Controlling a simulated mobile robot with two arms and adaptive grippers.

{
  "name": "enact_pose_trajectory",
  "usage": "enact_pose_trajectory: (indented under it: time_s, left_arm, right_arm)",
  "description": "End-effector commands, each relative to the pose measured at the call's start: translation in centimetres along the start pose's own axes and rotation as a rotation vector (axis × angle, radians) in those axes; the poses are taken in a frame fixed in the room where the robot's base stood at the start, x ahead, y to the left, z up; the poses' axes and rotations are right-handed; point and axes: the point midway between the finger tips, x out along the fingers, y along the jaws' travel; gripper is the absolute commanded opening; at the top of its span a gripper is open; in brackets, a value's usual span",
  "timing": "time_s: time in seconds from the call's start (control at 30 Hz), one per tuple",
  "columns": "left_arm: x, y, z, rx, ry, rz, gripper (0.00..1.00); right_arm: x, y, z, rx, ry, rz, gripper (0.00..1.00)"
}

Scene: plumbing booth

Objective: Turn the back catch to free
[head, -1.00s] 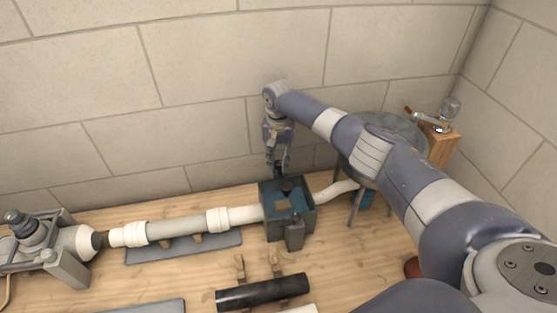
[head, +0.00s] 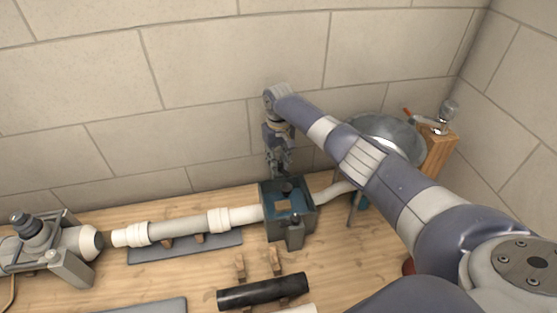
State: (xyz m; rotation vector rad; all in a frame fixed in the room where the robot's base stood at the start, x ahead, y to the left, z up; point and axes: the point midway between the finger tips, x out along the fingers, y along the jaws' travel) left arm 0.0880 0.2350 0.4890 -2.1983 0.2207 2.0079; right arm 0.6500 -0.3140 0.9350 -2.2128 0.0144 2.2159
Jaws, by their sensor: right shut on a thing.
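A dark teal box (head: 271,225) stands on the wooden bench, open at the top, with white pipe joined at its left and right. My right gripper (head: 281,172) reaches down from above at the box's back edge, by the wall. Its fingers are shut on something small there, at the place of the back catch. The catch itself is hidden by the fingers, so its angle cannot be told. A grey upright catch (head: 295,236) shows on the box's front side. My left gripper is not in view.
A grey machine (head: 68,240) stands at the left, near the open pipe end (head: 118,238). A black tube (head: 262,291) lies in front of the box. A round metal basin (head: 400,137) and a wooden post with a tap (head: 440,148) stand at the right.

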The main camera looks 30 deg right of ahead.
Motion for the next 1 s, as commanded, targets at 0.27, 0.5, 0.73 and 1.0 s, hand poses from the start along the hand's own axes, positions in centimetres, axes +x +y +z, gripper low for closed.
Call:
enact_pose_trajectory:
  time_s: [0.27, 0.5, 0.73, 1.0]
  left_arm:
    - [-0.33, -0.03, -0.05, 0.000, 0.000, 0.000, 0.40]
    - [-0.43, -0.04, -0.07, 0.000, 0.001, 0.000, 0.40]
    - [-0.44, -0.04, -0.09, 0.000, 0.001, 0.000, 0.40]
    - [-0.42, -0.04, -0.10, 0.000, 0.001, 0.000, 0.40]
  right_arm:
    - [-0.07, -0.05, 0.00, -0.263, 0.000, -0.001, 0.00]
    - [-0.05, -0.04, 0.00, -0.491, 0.000, -0.001, 0.00]
    - [-0.05, -0.05, -0.04, -0.689, 0.001, 0.000, 0.00]
    - [-0.07, -0.01, -0.07, -0.857, 0.002, 0.001, 0.00]
